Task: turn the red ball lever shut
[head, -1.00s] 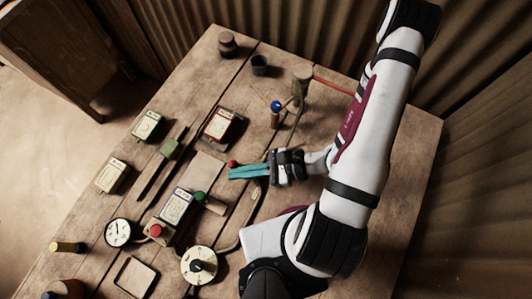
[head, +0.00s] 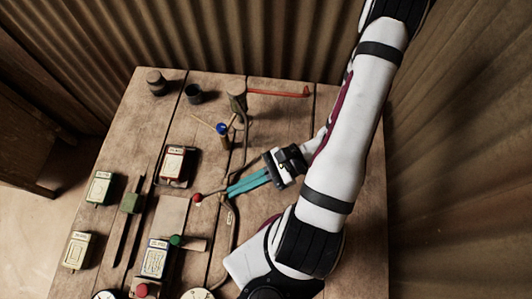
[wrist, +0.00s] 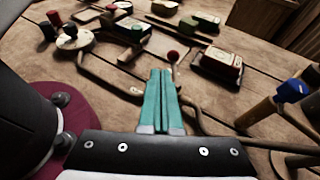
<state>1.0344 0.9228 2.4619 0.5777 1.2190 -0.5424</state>
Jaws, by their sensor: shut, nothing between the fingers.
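The red ball (head: 197,198) of the lever sits just right of a flat brown plate on the bench. A thin rod runs from it toward the pipe by my fingers. In the wrist view the red ball (wrist: 172,56) shows just beyond my fingertips, slightly right of them, and the fingers hide part of what lies below it. My gripper (head: 229,190) has its two teal fingers together with nothing between them. Its tips are a short way right of the ball in the head view, and look apart from it. The gripper (wrist: 161,72) also looks closed in the wrist view.
A blue-knobbed post (head: 222,129) and a post with a long red handle (head: 278,93) stand behind. A red-labelled box (head: 174,164) lies left of the ball. A green knob (head: 176,241) and a red button (head: 142,290) are nearer. Pipes run beside my fingers.

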